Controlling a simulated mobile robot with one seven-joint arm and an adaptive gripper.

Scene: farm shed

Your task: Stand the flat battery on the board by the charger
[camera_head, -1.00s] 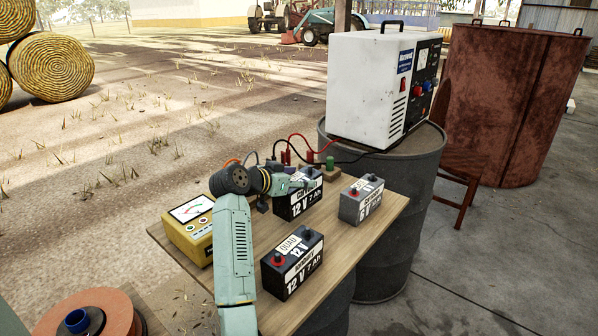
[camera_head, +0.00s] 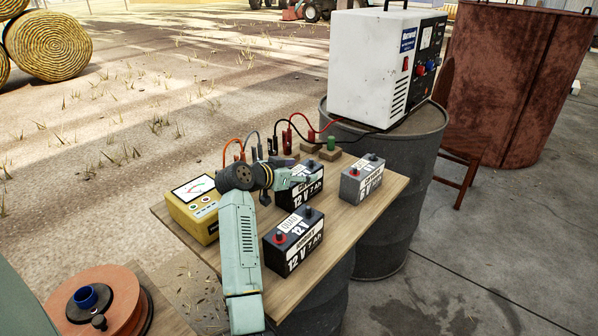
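A board (camera_head: 345,225) spans the barrels, with three batteries upright on it. The front black battery (camera_head: 293,247) is labelled QUAD, 12 V 7 Ah. Another black 12 V 7 Ah battery (camera_head: 309,191) stands behind it, and a grey battery (camera_head: 362,184) stands to the right. Which one is flat cannot be told. The white charger (camera_head: 375,70) stands on a drum beyond the board. My gripper (camera_head: 304,178) is over the top of the rear black battery, partly covering it. Its fingers are too small to show whether they grip the battery.
A yellow tester (camera_head: 192,203) with a dial is at the board's left. Red and black clip leads and a wooden block with a green peg (camera_head: 330,146) are at the back. A rusty drum (camera_head: 515,90) stands right.

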